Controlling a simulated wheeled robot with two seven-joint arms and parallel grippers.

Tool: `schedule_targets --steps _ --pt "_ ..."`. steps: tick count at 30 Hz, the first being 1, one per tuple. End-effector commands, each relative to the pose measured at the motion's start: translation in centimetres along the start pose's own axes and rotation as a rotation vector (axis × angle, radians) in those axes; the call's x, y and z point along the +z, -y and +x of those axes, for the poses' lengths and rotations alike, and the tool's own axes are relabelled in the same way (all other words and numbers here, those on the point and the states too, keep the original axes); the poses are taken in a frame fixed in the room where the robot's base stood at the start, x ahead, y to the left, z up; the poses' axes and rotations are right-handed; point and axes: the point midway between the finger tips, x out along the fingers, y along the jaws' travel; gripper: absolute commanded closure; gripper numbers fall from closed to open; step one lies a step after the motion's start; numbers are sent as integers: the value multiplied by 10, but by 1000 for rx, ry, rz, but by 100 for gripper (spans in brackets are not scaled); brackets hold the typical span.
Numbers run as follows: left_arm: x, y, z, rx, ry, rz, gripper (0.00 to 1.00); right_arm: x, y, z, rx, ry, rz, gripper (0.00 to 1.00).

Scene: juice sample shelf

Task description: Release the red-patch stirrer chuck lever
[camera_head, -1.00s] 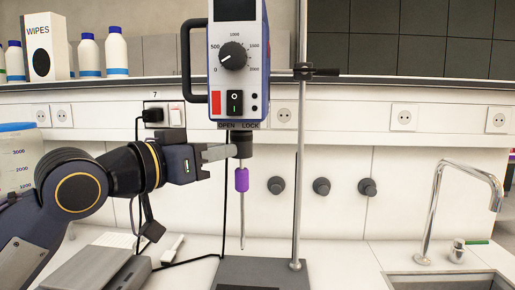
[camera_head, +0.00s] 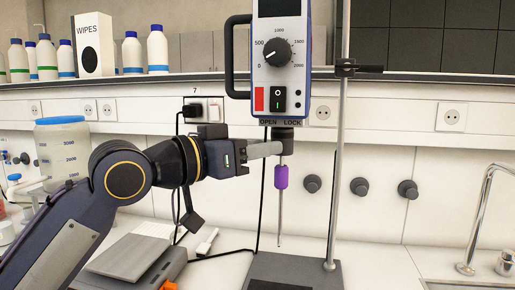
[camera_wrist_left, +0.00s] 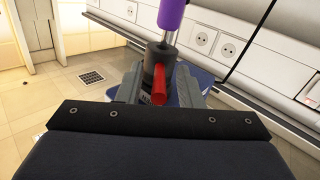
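The stirrer (camera_head: 281,60) is an upright blue-and-white unit with a dial, a red patch, a black switch and OPEN and LOCK labels. Its dark chuck (camera_head: 284,134) hangs below, holding a rod with a purple sleeve (camera_head: 281,177). In the left wrist view, the red chuck lever (camera_wrist_left: 159,85) sticks out from the chuck (camera_wrist_left: 160,57), between the fingers of my left gripper (camera_wrist_left: 160,92). The fingers stand apart, one on each side of the lever, with the chuck between them. In the head view, my left gripper (camera_head: 268,149) reaches the chuck from the left and partly covers it.
A metal stand rod (camera_head: 338,170) rises right of the stirrer from a dark base (camera_head: 295,271). A grey device (camera_head: 130,258) lies below my left arm. A tap (camera_head: 485,215) is at the right. Bottles and a wipes box (camera_head: 92,45) stand on the shelf.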

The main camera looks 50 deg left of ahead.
Motion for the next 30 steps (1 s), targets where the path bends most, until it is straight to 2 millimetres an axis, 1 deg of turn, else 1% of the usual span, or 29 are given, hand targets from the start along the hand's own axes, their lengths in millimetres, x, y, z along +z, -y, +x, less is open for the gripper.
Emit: schedule_targets --steps 2,5,12,15,18,22,30 --pt "0 0 -1 0 0 0 67 0 0 0 0 0 0 64" --pt "0 1 -8 -2 -1 -1 67 0 0 1 0 0 0 64" --pt "0 1 -49 -2 -4 -1 67 1 -1 2 0 0 0 64" --pt "0 1 -64 -2 -3 -1 67 2 -1 3 0 0 0 64" --pt "0 0 -73 0 -1 -1 67 2 -1 3 0 0 0 64" --pt "0 0 -78 0 0 0 67 2 -2 3 0 0 0 64" --pt "0 0 -78 0 0 0 67 2 -2 3 0 0 0 64"
